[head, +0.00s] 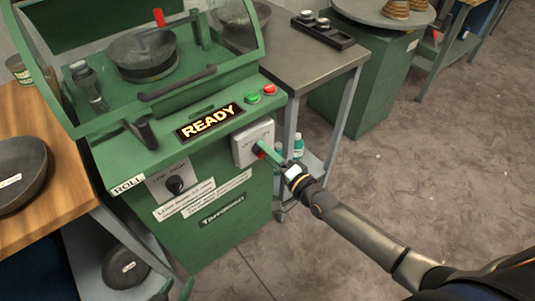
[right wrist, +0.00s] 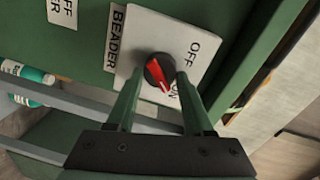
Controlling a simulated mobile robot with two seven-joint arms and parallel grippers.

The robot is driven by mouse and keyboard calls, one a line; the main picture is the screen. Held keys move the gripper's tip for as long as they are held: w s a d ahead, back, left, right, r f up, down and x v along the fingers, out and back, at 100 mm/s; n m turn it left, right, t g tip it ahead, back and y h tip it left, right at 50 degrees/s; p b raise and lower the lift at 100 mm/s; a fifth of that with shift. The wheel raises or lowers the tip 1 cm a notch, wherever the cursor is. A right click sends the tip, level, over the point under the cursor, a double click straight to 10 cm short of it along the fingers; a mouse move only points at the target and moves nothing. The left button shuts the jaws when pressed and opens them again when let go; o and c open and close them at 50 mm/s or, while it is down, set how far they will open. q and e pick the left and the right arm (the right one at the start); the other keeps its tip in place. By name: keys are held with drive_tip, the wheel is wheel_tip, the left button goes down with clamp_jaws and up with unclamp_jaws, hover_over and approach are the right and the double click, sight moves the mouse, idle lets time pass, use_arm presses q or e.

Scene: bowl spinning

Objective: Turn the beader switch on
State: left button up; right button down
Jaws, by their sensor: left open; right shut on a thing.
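The beader switch is a black round knob (right wrist: 152,74) with a red pointer, on a pale plate (head: 243,150) on the front of the green machine. In the right wrist view, the plate carries OFF at the upper right and ON at the lower right. The red pointer slants down towards the ON side. My right gripper (right wrist: 156,80) is shut on the knob, with a green finger on either side of it. My left gripper (head: 174,290) is open and empty at the bottom edge of the head view, low in front of the machine; only its fingertips show.
The machine's READY display (head: 209,122), green button (head: 252,98) and red button (head: 270,89) are above the switch. A second black knob (head: 175,184) is to the left. A grey table (head: 300,62) stands close behind at right. The floor at right is clear.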

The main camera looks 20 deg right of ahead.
drive_tip(key=shift+m, duration=0.3)
drive_tip(key=c, duration=0.5)
unclamp_jaws()
use_arm(q)
drive_tip(key=shift+w, duration=0.1)
use_arm(e)
drive_tip(key=shift+o, duration=1.1)
use_arm(q)
drive_tip(key=shift+r, duration=0.1)
drive_tip(key=shift+s+a+r+p, duration=0.25)
drive_tip(key=shift+s+p, duration=0.1)
drive_tip(key=shift+p, duration=0.4)
use_arm(e)
drive_tip(key=f+v, duration=0.1)
drive_tip(key=v, duration=1.1)
drive_tip(key=shift+s+r, duration=0.2)
drive_tip(key=shift+r, duration=0.35)
drive_tip(key=shift+d, duration=0.15)
